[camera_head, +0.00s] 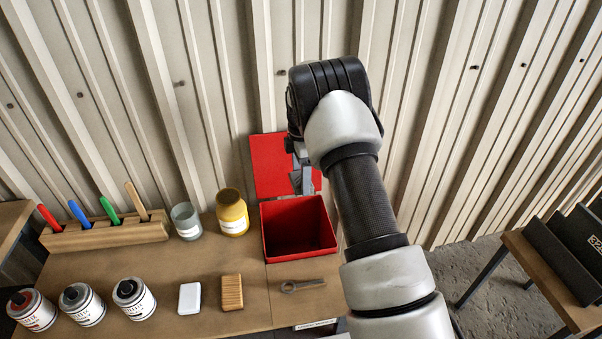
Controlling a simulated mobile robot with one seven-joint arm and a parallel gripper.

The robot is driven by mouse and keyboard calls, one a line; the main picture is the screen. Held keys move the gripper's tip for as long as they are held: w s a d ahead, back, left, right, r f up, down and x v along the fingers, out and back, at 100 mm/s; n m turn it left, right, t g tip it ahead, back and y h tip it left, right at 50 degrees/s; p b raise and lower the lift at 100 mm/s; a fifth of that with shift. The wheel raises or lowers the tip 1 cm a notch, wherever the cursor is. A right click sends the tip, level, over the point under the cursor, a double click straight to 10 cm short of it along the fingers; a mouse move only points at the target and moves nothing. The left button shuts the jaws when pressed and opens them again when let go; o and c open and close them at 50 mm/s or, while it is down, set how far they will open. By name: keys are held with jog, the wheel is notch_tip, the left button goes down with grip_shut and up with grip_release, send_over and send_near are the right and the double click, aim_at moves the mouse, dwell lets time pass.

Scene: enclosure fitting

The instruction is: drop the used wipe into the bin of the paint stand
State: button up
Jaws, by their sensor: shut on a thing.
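The red bin (298,250) stands open at the back right of the bench, and its inside looks empty. Its red lid (268,160) stands raised behind the opening, against the wall side. My gripper (299,181) is in front of the lid's right part, above the bin's back edge. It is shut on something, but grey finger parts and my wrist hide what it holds. I cannot make out a used wipe for certain in this view.
A yellow jar (232,213) and a grey glass (186,221) stand left of the bin. A wooden rack (105,233) holds coloured handles.

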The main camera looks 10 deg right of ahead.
jog(key=shift+f+b, duration=0.55)
jog(key=shift+f, duration=1.15)
jog(key=o, duration=1.1)
notch_tip(320, 180, up, 18)
jog(key=shift+f, duration=0.25)
